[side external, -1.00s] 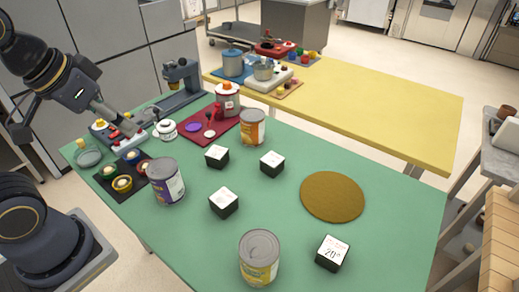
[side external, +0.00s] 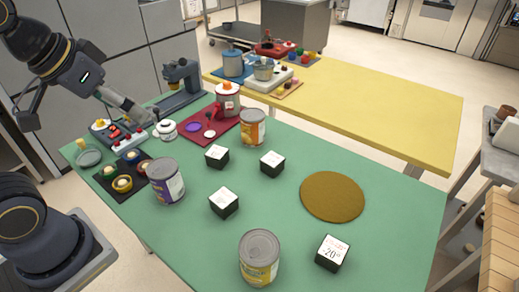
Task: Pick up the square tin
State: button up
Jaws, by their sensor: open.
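No object is clearly a square tin. The nearest match is several small box-shaped cubes with white tops and black sides on the green table: one at the front right with a printed label (side external: 332,253), one near the middle (side external: 223,202), and two farther back (side external: 217,156) and (side external: 272,163). Three round cans also stand there: purple-labelled (side external: 166,181), orange-labelled (side external: 252,127) and yellow-labelled (side external: 259,258). My gripper (side external: 148,117) is open at the table's far left, near a small white lidded pot (side external: 165,130), away from the cubes. Its fingertips are small and partly unclear.
A brown round mat (side external: 332,197) lies at the right. A dark red mat (side external: 212,130) holds a lidded pot (side external: 228,98). A black tray (side external: 108,178) of small bowls is at the left. A yellow table (side external: 385,120) stands behind. The green table's middle right is mostly clear.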

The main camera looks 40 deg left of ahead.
jog(key=w+d+f+g, duration=0.2)
jog(key=w+d+f, duration=0.1)
jog(key=w, duration=0.6)
jog(key=m+g, duration=0.1)
jog(key=g, duration=0.3)
send_over(223, 197)
notch_tip(223, 197, down, 12)
jog(key=shift+m, duration=0.3)
notch_tip(223, 197, down, 12)
jog(key=shift+w, duration=0.15)
jog(key=f, duration=0.5)
jog(key=shift+s+f, duration=0.2)
jog(key=shift+f, duration=0.1)
jog(key=c, duration=1.4)
jog(key=shift+r, duration=0.1)
